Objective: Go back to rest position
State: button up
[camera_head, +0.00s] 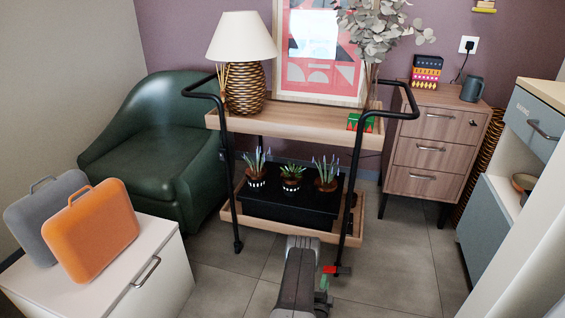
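My arm (300,275) shows at the bottom middle of the head view, in front of the trolley's lower right side. Small red and green parts (333,272) show at its right side; I cannot tell whether they belong to my gripper. The fingertips cannot be made out clearly, so neither their opening nor anything held can be told. No gas hob shows in this view.
A wooden trolley (290,124) with black handles holds a lamp (245,62) and potted plants. A green armchair (150,150), a white cabinet (165,275) with two cases, and a drawer unit (430,150) stand around. Tiled floor (400,270) is clear at right.

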aim_at(328, 269)
jog(key=b+x, duration=0.2)
jog(key=x, duration=0.5)
jog(key=shift+w+f, duration=0.1)
jog(key=shift+f, duration=0.05)
jog(key=shift+w+d+r, duration=0.1)
jog(key=shift+w+r, duration=0.05)
jog(key=shift+r, duration=0.05)
jog(key=shift+r+m, duration=0.3)
jog(key=shift+m, duration=0.6)
jog(key=shift+r+m, duration=0.25)
jog(key=shift+m, duration=0.65)
